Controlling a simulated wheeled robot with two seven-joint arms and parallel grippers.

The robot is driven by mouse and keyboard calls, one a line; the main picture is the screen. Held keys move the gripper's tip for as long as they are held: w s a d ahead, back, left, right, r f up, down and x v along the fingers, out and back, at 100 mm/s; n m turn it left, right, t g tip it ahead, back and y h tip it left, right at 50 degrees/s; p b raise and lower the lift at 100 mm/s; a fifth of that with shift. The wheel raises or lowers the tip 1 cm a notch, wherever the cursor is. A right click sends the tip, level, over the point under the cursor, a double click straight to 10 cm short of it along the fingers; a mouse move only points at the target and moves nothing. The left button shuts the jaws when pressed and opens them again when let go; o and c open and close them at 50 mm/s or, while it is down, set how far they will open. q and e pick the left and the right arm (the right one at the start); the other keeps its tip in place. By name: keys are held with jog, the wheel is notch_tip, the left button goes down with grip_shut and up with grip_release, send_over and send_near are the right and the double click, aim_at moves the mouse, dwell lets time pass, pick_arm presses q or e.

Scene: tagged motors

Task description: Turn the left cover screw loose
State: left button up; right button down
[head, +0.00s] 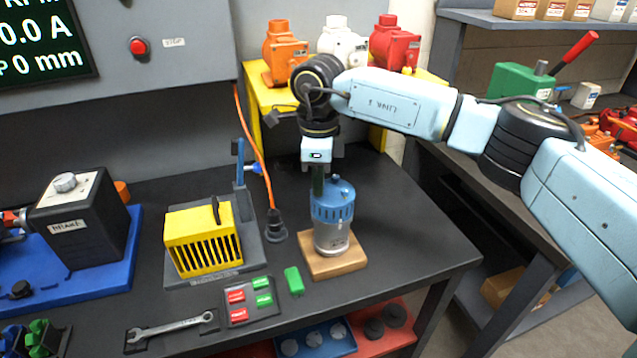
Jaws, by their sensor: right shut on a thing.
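The motor (332,237) stands upright on a wooden block (345,260), with a silver body and a blue slotted cover (335,203) on top. My right gripper (318,168) points down above the left part of the cover. It is shut on a narrow dark green tool (317,186) that reaches down to the cover's left edge. The left cover screw is hidden there, and I cannot tell whether the tool's tip touches it. My left gripper is not in view.
A yellow slotted box (203,239) stands left of the motor. A black brake unit (80,220) sits far left. Colored motors stand on a yellow shelf (262,98) behind. The bench right of the motor is clear.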

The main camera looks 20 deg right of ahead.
jog(key=n, duration=0.3)
jog(key=n+b, duration=0.1)
jog(key=shift+s+f+n, duration=0.1)
jog(key=shift+f+n, duration=0.2)
jog(key=n+b, duration=0.1)
jog(key=n, duration=1.4)
dwell(0.4)
jog(key=c, duration=1.4)
grip_release()
jog(key=shift+r, duration=0.15)
jog(key=shift+r, duration=0.1)
